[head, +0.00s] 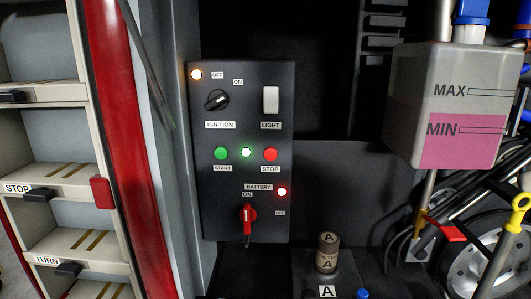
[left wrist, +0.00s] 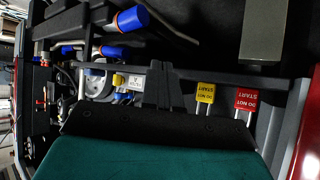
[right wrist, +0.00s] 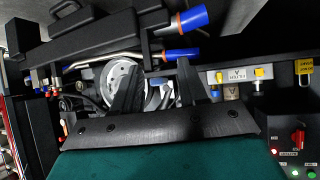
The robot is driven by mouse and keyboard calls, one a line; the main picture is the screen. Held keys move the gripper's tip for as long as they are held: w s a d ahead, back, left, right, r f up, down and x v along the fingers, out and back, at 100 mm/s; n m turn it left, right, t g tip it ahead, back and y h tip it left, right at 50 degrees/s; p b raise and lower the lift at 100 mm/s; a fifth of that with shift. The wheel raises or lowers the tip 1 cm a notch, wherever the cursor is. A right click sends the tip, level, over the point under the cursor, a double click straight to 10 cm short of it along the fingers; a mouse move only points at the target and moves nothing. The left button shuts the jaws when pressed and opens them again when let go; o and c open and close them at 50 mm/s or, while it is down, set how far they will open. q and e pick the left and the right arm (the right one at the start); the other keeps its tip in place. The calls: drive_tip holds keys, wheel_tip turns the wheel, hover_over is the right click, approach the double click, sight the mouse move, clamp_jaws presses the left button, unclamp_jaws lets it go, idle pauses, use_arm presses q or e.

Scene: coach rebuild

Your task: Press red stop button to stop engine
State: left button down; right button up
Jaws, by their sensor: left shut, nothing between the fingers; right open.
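The red stop button (head: 270,154) sits on a dark control panel (head: 220,185) in the head view, above a STOP label. A green start button (head: 221,153) is to its left, and a lit greenish-white lamp (head: 246,152) is between them. Neither gripper shows in the head view, and nothing touches the button there. In the left wrist view my left gripper (left wrist: 163,75) is shut and empty. In the right wrist view my right gripper (right wrist: 158,78) is open and empty. Part of a panel with a red knob (right wrist: 297,137) shows at that view's lower right; I cannot make out the stop button there.
The panel also carries an ignition knob (head: 216,100), a light switch (head: 270,100) and a red battery switch (head: 248,215). A red post (head: 112,130) and shelves (head: 45,150) stand left. A pink-filled tank (head: 450,110) and a wheel (head: 478,255) are right.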

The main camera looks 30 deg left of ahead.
sight(270, 154)
use_arm(q)
drive_tip(key=shift+d, duration=0.1)
use_arm(e)
drive_tip(key=shift+d, duration=0.1)
use_arm(q)
drive_tip(key=w+a+r+m+t+y+b, duration=0.15)
drive_tip(key=w+r+m+t+b, duration=0.4)
drive_tip(key=w+r, duration=0.9)
wheel_tip(270, 154, up, 26)
drive_tip(key=s+a+m+t+y+b, duration=0.2)
drive_tip(key=s+m+t+b, duration=0.1)
drive_tip(key=m+t, duration=0.4)
drive_tip(key=t, duration=0.3)
use_arm(e)
drive_tip(key=shift+y, duration=0.4)
drive_tip(key=f, duration=0.1)
drive_tip(key=w+a+f, duration=0.1)
drive_tip(key=f, duration=0.1)
drive_tip(key=a+f, duration=0.1)
drive_tip(key=f, duration=0.1)
drive_tip(key=shift+w+f, duration=0.1)
drive_tip(key=shift+w, duration=0.1)
use_arm(q)
drive_tip(key=shift+w, duration=0.2)
